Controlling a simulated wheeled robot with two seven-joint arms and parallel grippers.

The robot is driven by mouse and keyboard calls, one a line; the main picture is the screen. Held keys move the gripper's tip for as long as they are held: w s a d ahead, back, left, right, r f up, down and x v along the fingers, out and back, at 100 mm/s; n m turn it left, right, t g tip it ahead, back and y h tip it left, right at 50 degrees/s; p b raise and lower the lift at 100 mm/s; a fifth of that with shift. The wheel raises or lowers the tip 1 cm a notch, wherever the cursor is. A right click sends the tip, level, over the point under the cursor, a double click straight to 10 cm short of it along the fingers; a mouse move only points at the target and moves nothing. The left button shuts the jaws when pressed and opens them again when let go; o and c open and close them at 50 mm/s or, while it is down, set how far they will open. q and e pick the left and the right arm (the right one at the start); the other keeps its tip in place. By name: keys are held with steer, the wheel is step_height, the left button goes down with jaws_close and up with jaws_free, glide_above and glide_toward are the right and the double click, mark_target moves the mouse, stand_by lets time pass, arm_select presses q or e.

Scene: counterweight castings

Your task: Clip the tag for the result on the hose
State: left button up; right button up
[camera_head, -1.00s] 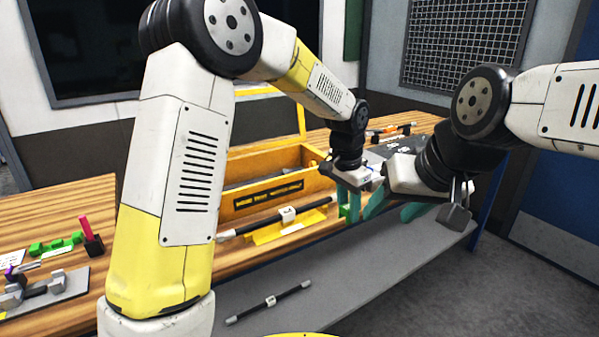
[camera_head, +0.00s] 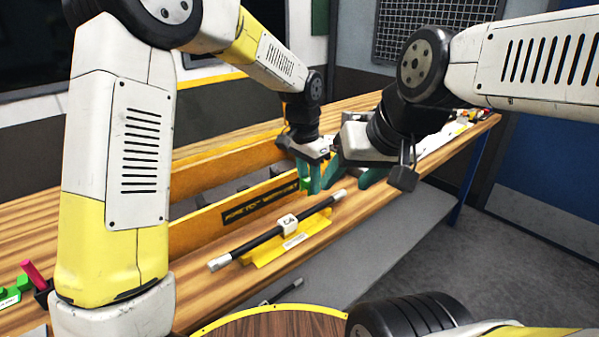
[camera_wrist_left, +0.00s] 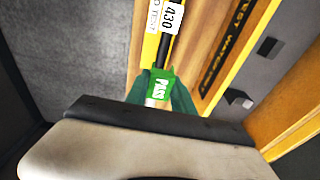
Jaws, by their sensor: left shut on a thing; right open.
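A black hose with silver ends (camera_head: 262,243) lies on a yellow stand (camera_head: 272,252) at the bench's front. Its white label (camera_head: 288,224) reads 430 in the left wrist view (camera_wrist_left: 173,16). My left gripper (camera_head: 314,184) is shut on a green tag (camera_wrist_left: 159,86) marked PASS, at the hose's far right end. In the wrist view the tag overlaps the hose near its silver tip; I cannot tell whether it touches or grips it. My right gripper (camera_head: 356,172) is open, just right of the left one, its fingers partly hidden.
Another dark hose (camera_head: 278,292) lies on the grey shelf below. A red peg (camera_head: 33,272) and green pieces (camera_head: 10,298) are at the left. Small items lie at the bench's far right end.

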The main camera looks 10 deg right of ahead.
mark_target(309, 210)
arm_select(q)
steer(key=shift+a, duration=0.1)
steer(key=shift+f, duration=2.7)
steer(key=shift+f, duration=1.3)
steer(key=o, duration=1)
steer(key=shift+o, duration=0.2)
steer(key=shift+r, duration=3.5)
steer(key=shift+r, duration=0.1)
